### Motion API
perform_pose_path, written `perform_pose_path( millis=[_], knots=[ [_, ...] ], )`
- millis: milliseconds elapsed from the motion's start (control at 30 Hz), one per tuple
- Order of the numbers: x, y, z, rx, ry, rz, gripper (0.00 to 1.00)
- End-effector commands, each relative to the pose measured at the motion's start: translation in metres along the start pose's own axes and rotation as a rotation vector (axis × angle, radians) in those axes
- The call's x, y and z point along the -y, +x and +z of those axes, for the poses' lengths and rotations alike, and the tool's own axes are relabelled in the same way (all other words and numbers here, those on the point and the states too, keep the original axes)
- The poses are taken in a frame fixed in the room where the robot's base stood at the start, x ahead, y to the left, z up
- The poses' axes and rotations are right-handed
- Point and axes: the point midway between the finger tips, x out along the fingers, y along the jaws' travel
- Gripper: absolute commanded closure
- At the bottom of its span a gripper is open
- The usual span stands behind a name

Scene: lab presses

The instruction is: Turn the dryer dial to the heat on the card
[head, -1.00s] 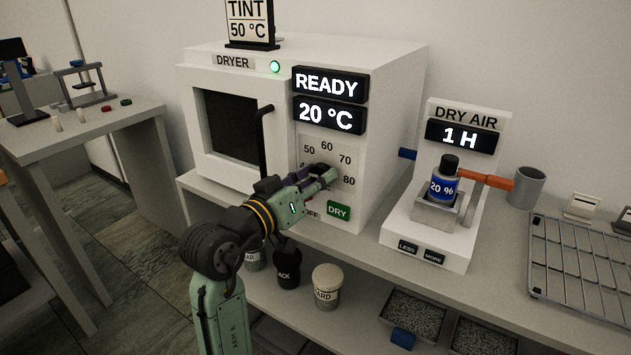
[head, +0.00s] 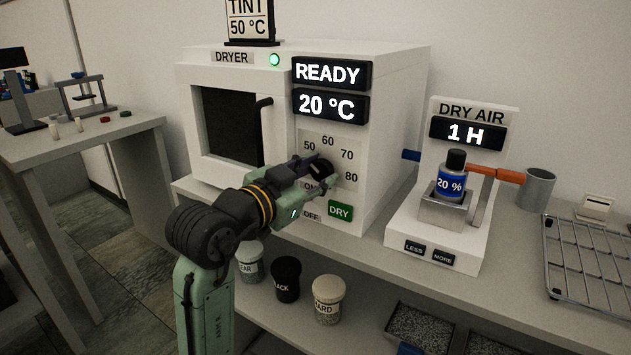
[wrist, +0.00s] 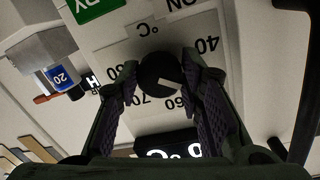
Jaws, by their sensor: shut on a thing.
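The white dryer (head: 390,120) has a round black dial (wrist: 162,74) on its front panel, with a white pointer line. In the wrist view, upside down, the pointer slants to lower right, beside the 60 on its finger-covered side; the 50 is hidden there. My gripper (head: 318,170) is shut on the dial, one finger on each side. The dryer display (head: 330,106) reads 20 °C, under a READY display (head: 331,73). The card (head: 249,20) on top of the dryer reads TINT 50 °C.
A green DRY button (head: 340,210) is just below the dial. An oven handle (head: 262,130) stands left of my gripper. The dry air unit (head: 405,230) with a blue bottle (head: 451,180) stands to the right. Several jars (head: 286,280) sit on the lower shelf.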

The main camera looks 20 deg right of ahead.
Motion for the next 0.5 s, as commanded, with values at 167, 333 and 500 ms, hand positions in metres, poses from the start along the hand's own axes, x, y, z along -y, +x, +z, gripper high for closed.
perform_pose_path(
  millis=[167, 333, 500],
  knots=[
    [-0.0016, 0.0001, 0.0009, 0.005, 0.045, 0.002, 0.94],
    [-0.0015, 0.0, 0.0004, 0.006, 0.06, 0.002, 0.94],
    [-0.0015, 0.0, 0.0003, 0.006, 0.061, 0.002, 0.94]
  ],
)
